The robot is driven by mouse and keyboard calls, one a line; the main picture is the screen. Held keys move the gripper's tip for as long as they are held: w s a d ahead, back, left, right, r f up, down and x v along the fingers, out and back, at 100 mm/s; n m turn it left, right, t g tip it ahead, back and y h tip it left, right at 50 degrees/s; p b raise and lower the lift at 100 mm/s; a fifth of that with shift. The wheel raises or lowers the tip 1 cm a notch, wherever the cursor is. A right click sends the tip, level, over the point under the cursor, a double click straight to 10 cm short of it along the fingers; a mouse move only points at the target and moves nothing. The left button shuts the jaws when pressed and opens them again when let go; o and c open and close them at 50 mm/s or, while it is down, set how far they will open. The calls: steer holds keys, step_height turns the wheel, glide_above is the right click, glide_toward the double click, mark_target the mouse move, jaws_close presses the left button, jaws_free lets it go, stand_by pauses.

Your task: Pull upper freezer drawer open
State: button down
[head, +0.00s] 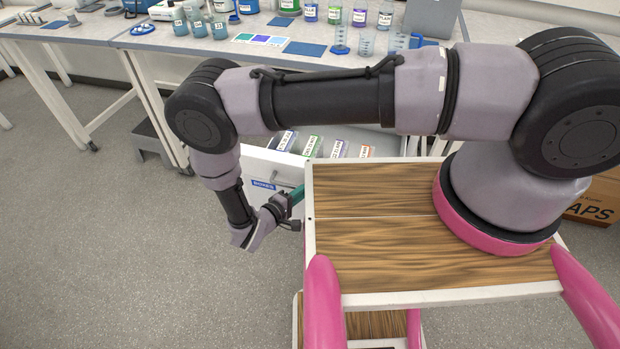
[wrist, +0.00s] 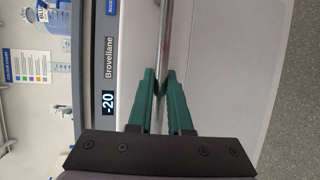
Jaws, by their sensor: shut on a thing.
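The freezer drawer (head: 262,168) stands out from under the bench, open at the top, with several labelled boxes (head: 312,146) showing inside. Its white front carries a blue label and a bar handle. My gripper (head: 296,196) is at this front, its green fingers partly hidden behind the edge of my wooden deck. In the wrist view my gripper (wrist: 162,88) has its green fingers on both sides of the metal handle bar (wrist: 165,42), shut on it. The freezer panel (wrist: 108,75) beside it shows "-20" and "Brovellane". Any lower drawer is hidden.
The lab bench (head: 262,50) above holds bottles, beakers and a colour chart (head: 259,40). A cardboard box (head: 597,200) stands on the floor at the right. A grey step (head: 150,142) stands under the bench at left. The floor (head: 120,260) at left is clear.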

steer(key=shift+s+a, duration=0.3)
steer(key=shift+s, duration=0.5)
steer(key=shift+s+a, duration=0.25)
steer(key=shift+s, duration=0.5)
steer(key=c, duration=0.8)
jaws_free()
steer(key=shift+c, duration=0.2)
steer(key=v, duration=1)
steer(key=shift+s+a, duration=0.25)
steer(key=shift+s, duration=0.05)
steer(key=shift+r, duration=0.1)
